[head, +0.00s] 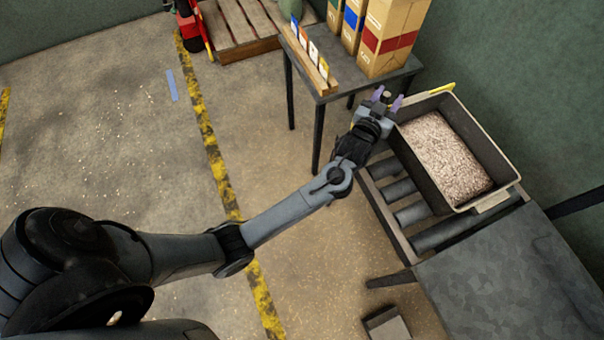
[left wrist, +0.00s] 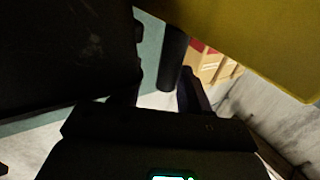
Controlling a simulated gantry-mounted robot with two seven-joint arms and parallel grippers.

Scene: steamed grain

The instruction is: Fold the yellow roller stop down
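The yellow roller stop (head: 441,88) shows in the head view as a short yellow bar at the far end of the roller conveyor, beside the far rim of the grain bin. My left gripper (head: 387,97) is just left of it, near the bin's far left corner, its two purple-tipped fingers apart with a gap between them. In the left wrist view a large yellow surface (left wrist: 270,40), apparently the stop, fills the upper right close to the camera. Whether the fingers touch it cannot be told. My right gripper is not in view.
A dark bin (head: 484,206) full of pale grain (head: 442,158) sits on the conveyor rollers (head: 424,212). A grey metal table (head: 510,275) adjoins the near end. A dark table (head: 325,88) with cartons (head: 392,35) stands behind my gripper. The floor at left is largely clear.

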